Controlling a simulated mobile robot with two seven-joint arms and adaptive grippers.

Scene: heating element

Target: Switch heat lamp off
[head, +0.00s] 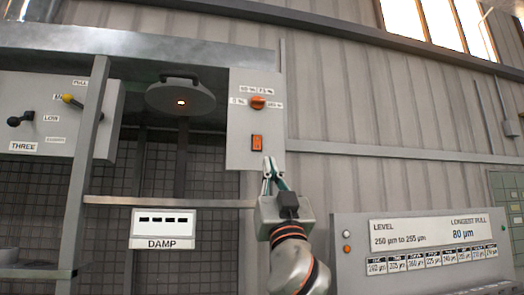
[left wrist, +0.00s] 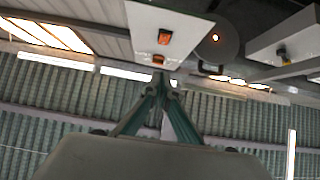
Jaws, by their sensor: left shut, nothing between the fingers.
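The heat lamp (head: 180,98) is a round grey disc with a handle, hanging under the hood, with a small orange glow at its centre; it also glows in the left wrist view (left wrist: 214,38). Right of it is a pale switch panel (head: 241,130). The panel carries an orange rotary knob (head: 258,102) with labels around it and, below, an orange rocker switch (head: 257,142). My left gripper (head: 268,164) is shut and empty, its tips just below and slightly right of the rocker.
A control box (head: 40,115) with levers is at the left, behind a grey post (head: 83,180). A DAMP sign (head: 163,229) hangs on a rail below the lamp. A display console (head: 425,250) stands at lower right.

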